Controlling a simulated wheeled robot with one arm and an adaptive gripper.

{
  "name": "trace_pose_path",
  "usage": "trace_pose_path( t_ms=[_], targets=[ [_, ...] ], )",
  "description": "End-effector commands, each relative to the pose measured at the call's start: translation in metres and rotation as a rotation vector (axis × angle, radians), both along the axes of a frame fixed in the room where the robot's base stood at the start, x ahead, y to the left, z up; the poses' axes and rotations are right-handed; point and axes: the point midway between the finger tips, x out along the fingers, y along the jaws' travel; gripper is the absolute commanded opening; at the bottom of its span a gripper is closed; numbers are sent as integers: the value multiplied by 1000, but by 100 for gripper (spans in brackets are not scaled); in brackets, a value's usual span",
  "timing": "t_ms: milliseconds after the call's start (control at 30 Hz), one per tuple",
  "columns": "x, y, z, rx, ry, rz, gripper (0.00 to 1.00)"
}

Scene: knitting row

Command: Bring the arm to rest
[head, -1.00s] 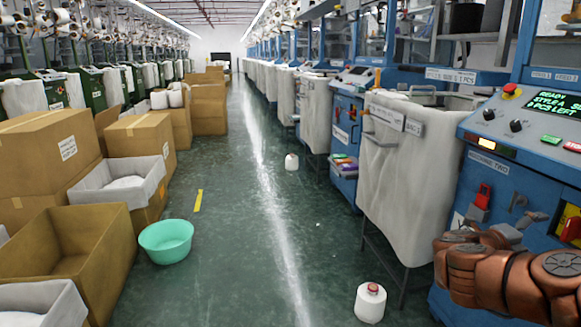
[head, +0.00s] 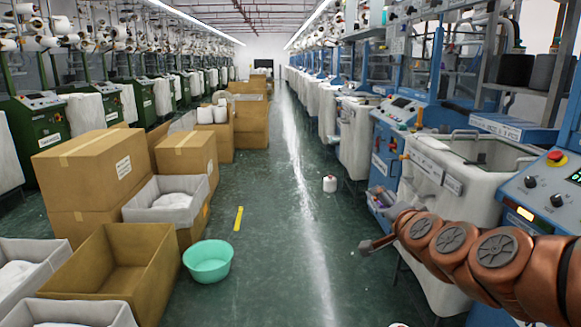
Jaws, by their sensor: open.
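My arm reaches in from the right edge in the head view, its copper-coloured links stretching left in front of a white fabric bin (head: 455,185). My gripper (head: 364,247) is at the left end of the arm, small and grey, over the right side of the aisle. It is open, and I see nothing held in it. Its fingers show only small and edge-on.
Blue machines line the right, with a control panel (head: 550,190) close to my arm. Cardboard boxes (head: 85,165) and a teal basin (head: 208,261) stand left. A white cone (head: 330,184) stands on the floor. The green aisle floor (head: 275,240) is mostly clear.

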Motion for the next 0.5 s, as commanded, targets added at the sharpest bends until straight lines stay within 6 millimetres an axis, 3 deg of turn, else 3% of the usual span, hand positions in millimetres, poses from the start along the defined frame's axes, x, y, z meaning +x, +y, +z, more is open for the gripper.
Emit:
trace_pose_path(
  t_ms=[33, 200, 333, 500],
  targets=[
    [-11, 19, 14, -41, 41, 66, 94],
    [-57, 72, 7, -180, 218, 281, 94],
    [-102, 97, 0, -288, 365, 426, 94],
    [-172, 107, -10, -420, 580, 590, 94]
  ],
)
